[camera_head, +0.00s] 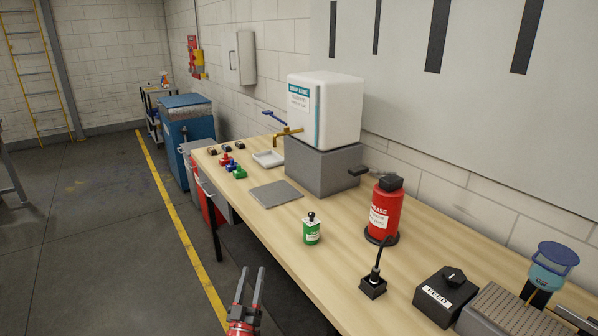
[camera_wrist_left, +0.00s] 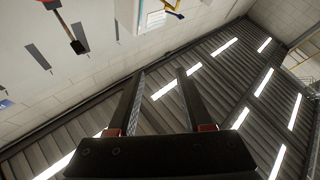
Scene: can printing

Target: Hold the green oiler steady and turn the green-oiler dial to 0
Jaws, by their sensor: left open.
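The green oiler (camera_head: 311,232) stands upright on the wooden workbench (camera_head: 345,265), a small green can with a pale label and a dark top. I cannot make out its dial setting. My left gripper (camera_head: 252,272) is open and empty, in front of the bench edge and to the lower left of the oiler, apart from it. In the left wrist view the open fingers (camera_wrist_left: 160,75) point toward the wall and ceiling, with nothing between them. My right gripper is not in view.
A red grease can (camera_head: 384,212) stands behind the oiler to the right. A black lever box (camera_head: 373,287) and a FEED dial box (camera_head: 445,297) sit nearer. A grey mat (camera_head: 276,194) lies to the left. The bench around the oiler is clear.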

